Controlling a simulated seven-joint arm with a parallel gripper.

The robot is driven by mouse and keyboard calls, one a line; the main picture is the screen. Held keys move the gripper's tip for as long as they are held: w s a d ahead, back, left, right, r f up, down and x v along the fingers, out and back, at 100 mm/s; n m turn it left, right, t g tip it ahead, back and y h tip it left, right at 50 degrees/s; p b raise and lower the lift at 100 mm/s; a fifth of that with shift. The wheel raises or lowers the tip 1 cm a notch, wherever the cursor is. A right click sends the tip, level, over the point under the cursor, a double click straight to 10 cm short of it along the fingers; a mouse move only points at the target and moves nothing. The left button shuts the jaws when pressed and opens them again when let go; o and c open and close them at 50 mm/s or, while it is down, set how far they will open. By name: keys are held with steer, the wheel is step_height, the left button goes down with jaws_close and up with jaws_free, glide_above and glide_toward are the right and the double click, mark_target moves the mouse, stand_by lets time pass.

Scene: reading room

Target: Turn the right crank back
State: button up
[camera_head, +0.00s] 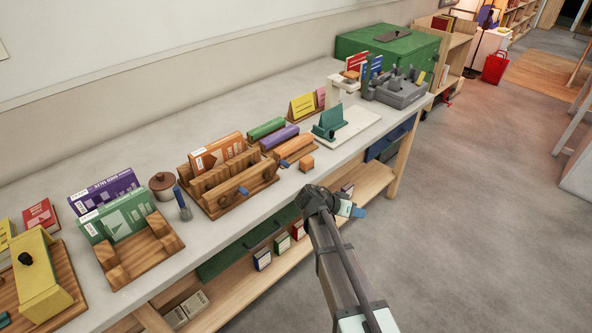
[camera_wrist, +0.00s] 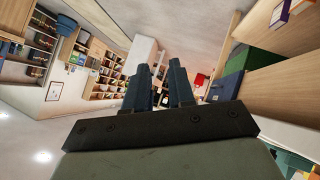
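A wooden holder (camera_head: 222,205) with upright slats and an orange box in it stands at the middle of the bench. Two small blue handles show on its front side. The left one (camera_head: 243,190) is at the middle of its front. The right one (camera_head: 284,163) is by its right end, near a small orange-brown block; I take this one as the right crank, but its exact turn is too small to tell. My gripper (camera_head: 357,211) is off the bench's front edge, to the right of and below both handles. In the wrist view my gripper (camera_wrist: 159,72) has its two fingers apart, with nothing between them.
Colored rolls (camera_head: 279,138) lie behind the right handle. A green card stand (camera_head: 330,122) and a grey caddy (camera_head: 396,90) stand farther right. Boxes and a yellow block (camera_head: 42,278) are at the left. A lower shelf (camera_head: 262,279) holds small books. The floor (camera_head: 470,220) at right is clear.

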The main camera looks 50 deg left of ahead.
steer(key=s+a+r+n, duration=0.2)
steer(key=a+r, duration=0.1)
steer(key=a, duration=0.1)
steer(key=s+a+r+n+y, duration=0.1)
steer(key=s+a+r+n, duration=0.1)
steer(key=s+a+r, duration=0.1)
steer(key=s+a+r+n+y, duration=0.1)
steer(key=s+a+r+n, duration=0.2)
steer(key=a+r, duration=0.2)
steer(key=shift+s+a+r, duration=0.2)
steer(key=shift+s+a, duration=0.05)
steer(key=shift+a, duration=0.2)
jaws_close()
steer(key=n+y, duration=0.2)
steer(key=n, duration=0.7)
glide_toward(283, 164)
steer(key=shift+g, duration=0.4)
steer(key=x, duration=0.6)
steer(key=shift+w+r, duration=0.1)
steer(key=shift+w, duration=0.6)
steer(key=shift+w+g, duration=0.7)
steer(key=shift+g, duration=0.1)
steer(key=shift+w+f, duration=0.3)
steer(key=shift+f, duration=0.05)
steer(key=w+v, duration=0.1)
steer(key=v, duration=1.3)
steer(key=shift+d+r, duration=0.3)
steer(key=shift+r, duration=0.15)
